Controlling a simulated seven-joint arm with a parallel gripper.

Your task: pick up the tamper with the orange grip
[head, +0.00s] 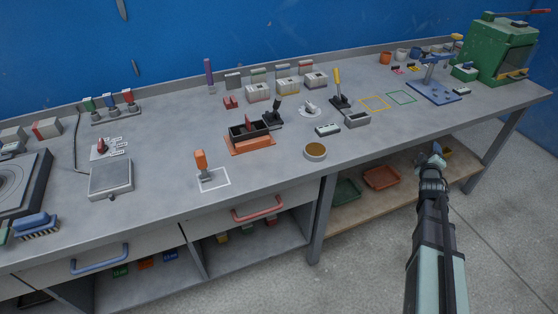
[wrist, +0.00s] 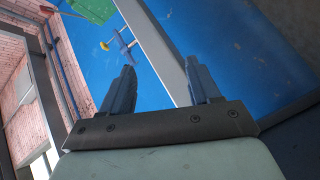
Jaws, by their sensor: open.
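The tamper with the orange grip (head: 201,160) stands upright on the grey workbench, inside a white outlined square (head: 220,184) near the front edge, left of the middle in the head view. My gripper (head: 437,150) is far to its right, in front of the bench's front edge. In the wrist view my gripper (wrist: 163,85) is open, with its two fingers apart and nothing between them. The tamper does not show in the wrist view.
A mould with an orange base (head: 250,144) and a round tan-topped tin (head: 315,152) stand right of the tamper. A grey scale-like box (head: 111,179) is to its left. The bench top (head: 270,187) just right of the tamper is clear. A lower shelf holds trays (head: 381,178).

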